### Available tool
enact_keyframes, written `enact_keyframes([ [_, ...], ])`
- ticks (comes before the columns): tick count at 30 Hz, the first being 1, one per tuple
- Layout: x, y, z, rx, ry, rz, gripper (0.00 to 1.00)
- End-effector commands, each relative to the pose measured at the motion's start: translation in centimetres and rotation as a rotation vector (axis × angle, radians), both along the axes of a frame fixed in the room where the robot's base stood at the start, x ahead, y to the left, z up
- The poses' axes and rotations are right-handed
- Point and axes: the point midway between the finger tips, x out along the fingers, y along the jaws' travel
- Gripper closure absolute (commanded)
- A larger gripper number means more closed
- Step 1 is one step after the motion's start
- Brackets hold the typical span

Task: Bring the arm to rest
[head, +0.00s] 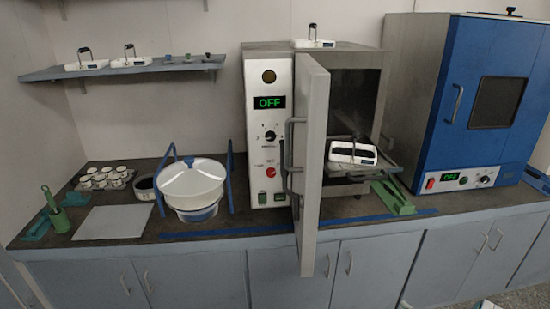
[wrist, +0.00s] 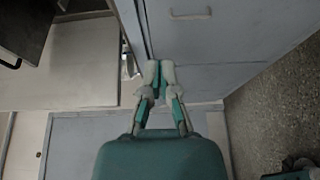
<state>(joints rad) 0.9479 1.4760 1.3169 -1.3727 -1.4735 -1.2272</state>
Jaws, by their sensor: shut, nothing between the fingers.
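My gripper (wrist: 159,70) shows in the wrist view with its two fingers together and nothing between them. It is in front of a grey-blue cabinet face (wrist: 200,35), clear of any object. My gripper and arm do not show in the head view.
An oven (head: 270,160) stands mid-counter with its door (head: 312,150) swung open towards me. A white tray (head: 368,160) sits on its pulled-out rack. A blue oven (head: 449,150) stands right. A white-lidded sieve shaker (head: 192,181) and a grey mat (head: 113,222) are left.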

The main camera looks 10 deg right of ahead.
Motion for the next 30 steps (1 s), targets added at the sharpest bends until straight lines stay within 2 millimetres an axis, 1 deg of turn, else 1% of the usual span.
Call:
enact_keyframes([
  [8,2.8,-0.5,3.1,-0.013,0.060,-0.048,1.00],
  [11,4.1,-0.9,4.6,-0.015,0.089,-0.075,1.00],
  [14,5.6,-1.1,6.6,-0.016,0.121,-0.110,1.00],
  [17,7.4,-1.2,9.3,-0.015,0.159,-0.157,1.00],
  [20,9.3,-0.9,12.9,-0.006,0.207,-0.221,1.00],
  [21,10.0,-0.7,14.5,-0.001,0.226,-0.252,1.00],
  [23,10.9,-0.3,16.9,0.013,0.255,-0.299,1.00],
  [24,11.5,0.1,18.5,0.024,0.272,-0.328,1.00],
  [26,12.1,0.7,20.8,0.045,0.298,-0.375,1.00],
  [27,12.4,1.1,22.3,0.061,0.314,-0.407,1.00],
  [29,12.6,1.9,24.6,0.088,0.335,-0.454,1.00],
  [30,12.7,2.5,26.0,0.108,0.350,-0.484,1.00],
])
